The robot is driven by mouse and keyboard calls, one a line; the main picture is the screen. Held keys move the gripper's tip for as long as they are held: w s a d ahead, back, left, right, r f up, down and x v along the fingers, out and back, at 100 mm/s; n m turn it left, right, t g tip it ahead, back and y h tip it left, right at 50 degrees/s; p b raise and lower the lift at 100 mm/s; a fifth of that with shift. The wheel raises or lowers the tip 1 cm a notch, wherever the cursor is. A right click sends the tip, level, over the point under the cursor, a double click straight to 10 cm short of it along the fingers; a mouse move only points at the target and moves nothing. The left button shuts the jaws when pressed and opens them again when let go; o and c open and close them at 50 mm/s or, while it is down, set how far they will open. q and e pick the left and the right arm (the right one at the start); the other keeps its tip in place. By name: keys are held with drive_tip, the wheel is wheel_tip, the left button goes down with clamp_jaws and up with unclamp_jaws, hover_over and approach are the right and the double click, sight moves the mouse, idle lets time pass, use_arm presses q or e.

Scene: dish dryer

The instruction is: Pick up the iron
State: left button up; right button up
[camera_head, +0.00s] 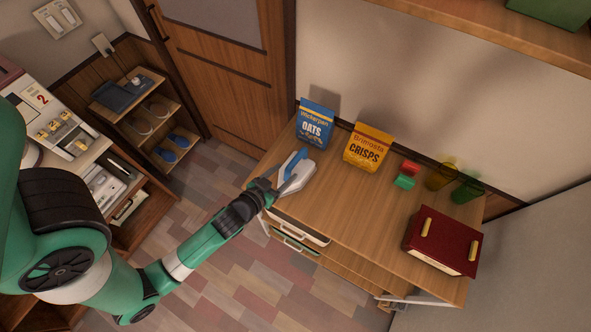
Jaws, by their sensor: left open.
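The iron (301,174), white with a blue handle (293,161), sits near the left end of the wooden table (350,203). My left gripper (283,187) is at the near left side of the iron, over the table's left edge. It is open, and its fingers overlap the iron's near end in the picture. I cannot tell whether they touch it. My right gripper is out of view.
A blue oats box (315,125) and a yellow crisps bag (368,148) stand behind the iron. Red and green blocks (405,180), yellow and green glasses (467,191) and a dark red box (442,240) are farther right. The middle of the tabletop is clear.

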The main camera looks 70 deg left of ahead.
sight(292, 165)
use_arm(q)
drive_tip(key=x, duration=0.5)
drive_tip(key=shift+w+a+r, duration=0.1)
drive_tip(key=shift+w+a, duration=0.3)
drive_tip(key=x, duration=0.4)
drive_tip(key=shift+w+a+p, duration=0.2)
drive_tip(key=shift+a+p, duration=0.05)
drive_tip(key=shift+p, duration=0.05)
clamp_jaws()
idle(0.6)
drive_tip(key=shift+r, duration=0.15)
